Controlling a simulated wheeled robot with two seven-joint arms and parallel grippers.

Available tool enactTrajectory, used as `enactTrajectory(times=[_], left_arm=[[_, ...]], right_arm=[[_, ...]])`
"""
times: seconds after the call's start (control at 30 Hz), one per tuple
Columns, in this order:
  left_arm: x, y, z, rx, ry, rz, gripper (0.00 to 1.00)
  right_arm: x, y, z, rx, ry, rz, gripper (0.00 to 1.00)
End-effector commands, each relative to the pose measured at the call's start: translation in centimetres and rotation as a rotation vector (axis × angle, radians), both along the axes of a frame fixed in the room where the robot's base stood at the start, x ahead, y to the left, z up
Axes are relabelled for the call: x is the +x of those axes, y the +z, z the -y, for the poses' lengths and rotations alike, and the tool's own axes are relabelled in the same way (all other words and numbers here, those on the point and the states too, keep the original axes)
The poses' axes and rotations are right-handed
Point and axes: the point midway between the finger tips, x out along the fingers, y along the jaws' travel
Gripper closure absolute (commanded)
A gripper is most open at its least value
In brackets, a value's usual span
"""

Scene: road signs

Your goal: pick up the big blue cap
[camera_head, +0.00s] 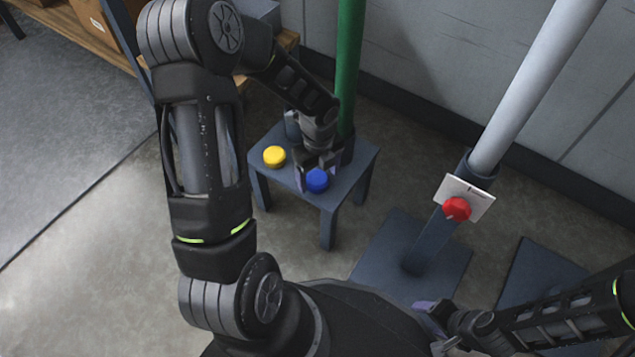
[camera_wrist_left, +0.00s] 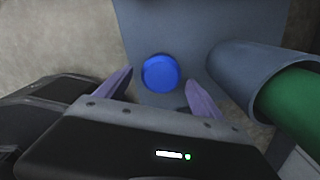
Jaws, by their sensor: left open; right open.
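The big blue cap (camera_head: 317,181) is a round blue disc on the small grey table (camera_head: 334,212), near its front edge. My left gripper (camera_head: 318,176) is open just above the cap, with its fingers partly hiding it. In the left wrist view the blue cap (camera_wrist_left: 160,73) shows between and a little beyond the two open purple fingertips (camera_wrist_left: 159,78), apart from both. My right gripper (camera_head: 434,325) is open and empty at the lower right, far from the table.
A yellow cap (camera_head: 274,156) lies on the table left of the blue one. A green pole (camera_head: 349,70) stands close behind in a grey socket (camera_wrist_left: 235,75). At right, a red cap (camera_head: 456,208) sits by a white plate (camera_head: 478,196) on a stand below a white pole (camera_head: 530,90).

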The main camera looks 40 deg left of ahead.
Motion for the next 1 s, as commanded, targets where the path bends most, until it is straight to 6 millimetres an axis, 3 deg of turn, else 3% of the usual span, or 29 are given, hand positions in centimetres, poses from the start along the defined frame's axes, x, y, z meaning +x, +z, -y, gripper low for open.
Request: enactTrajectory(times=[0.1,0.7,1.0], left_arm=[[0.06,-1.15,-0.01,0.000,0.001,0.002,0.23],[0.07,-1.03,-0.02,0.000,0.000,0.002,0.23],[0.07,-1.03,-0.02,0.001,0.000,0.001,0.47]], right_arm=[[0.17,-0.73,-0.01,-0.001,-0.001,0.004,0.35],[0.17,-0.56,0.00,0.000,-0.002,0.005,0.35],[0.17,-0.56,0.00,0.000,-0.002,0.005,0.35]])
